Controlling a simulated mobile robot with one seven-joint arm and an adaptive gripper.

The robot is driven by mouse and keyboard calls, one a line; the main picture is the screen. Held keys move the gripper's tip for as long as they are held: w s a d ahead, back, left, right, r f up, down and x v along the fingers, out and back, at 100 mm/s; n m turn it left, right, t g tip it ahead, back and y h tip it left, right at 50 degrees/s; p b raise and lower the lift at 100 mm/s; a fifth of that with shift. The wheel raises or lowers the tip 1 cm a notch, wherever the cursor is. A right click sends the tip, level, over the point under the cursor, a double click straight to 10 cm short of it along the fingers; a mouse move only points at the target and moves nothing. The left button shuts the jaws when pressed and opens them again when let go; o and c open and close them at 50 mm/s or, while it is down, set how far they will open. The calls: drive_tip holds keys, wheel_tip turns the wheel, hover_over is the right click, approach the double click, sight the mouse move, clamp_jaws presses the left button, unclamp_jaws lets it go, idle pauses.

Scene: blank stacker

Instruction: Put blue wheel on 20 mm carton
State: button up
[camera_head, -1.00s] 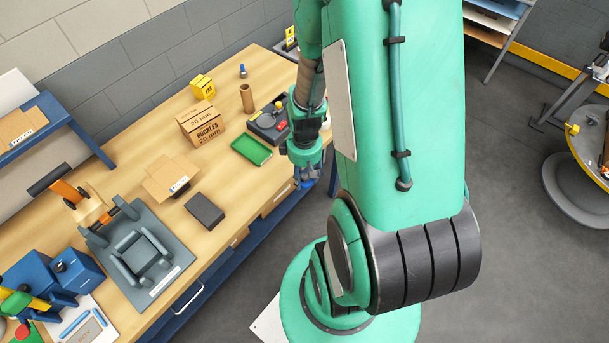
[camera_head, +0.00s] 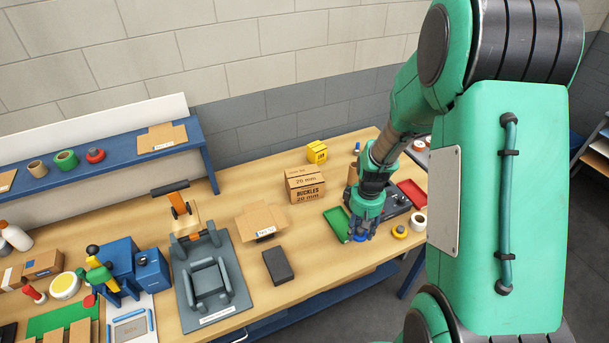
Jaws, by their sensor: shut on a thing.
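The 20 mm carton (camera_head: 304,186) is a brown box with printed "BUCKLES 20 mm" lettering, standing on the wooden bench right of the middle. My gripper (camera_head: 361,235) is to the right of the carton and nearer the front edge, beside the green tray. It is shut on the blue wheel (camera_head: 360,239), which shows as a small blue patch under the fingers. The fingers hide most of the wheel. I cannot tell how far the wheel is above the bench.
A green tray (camera_head: 338,225) lies between carton and gripper. A yellow box (camera_head: 317,152) stands behind the carton. A red tray (camera_head: 413,195), a yellow ring (camera_head: 399,232) and a white roll (camera_head: 418,220) are to the right. A dark block (camera_head: 278,266) and an open carton (camera_head: 262,223) lie left.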

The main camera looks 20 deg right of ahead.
drive_tip(key=w+a+r, duration=0.3)
drive_tip(key=w+a, duration=0.1)
drive_tip(key=w, duration=0.5)
drive_tip(key=w+a+r+p, duration=0.1)
drive_tip(key=w+a+r, duration=0.2)
drive_tip(key=w, duration=0.6)
drive_tip(key=shift+a, duration=0.6)
drive_tip(key=shift+w, duration=0.15)
hover_over(304, 175)
drive_tip(key=shift+f+p, duration=0.4)
drive_tip(key=shift+f, duration=0.35)
drive_tip(key=shift+f, duration=1.75)
drive_tip(key=shift+f, duration=0.1)
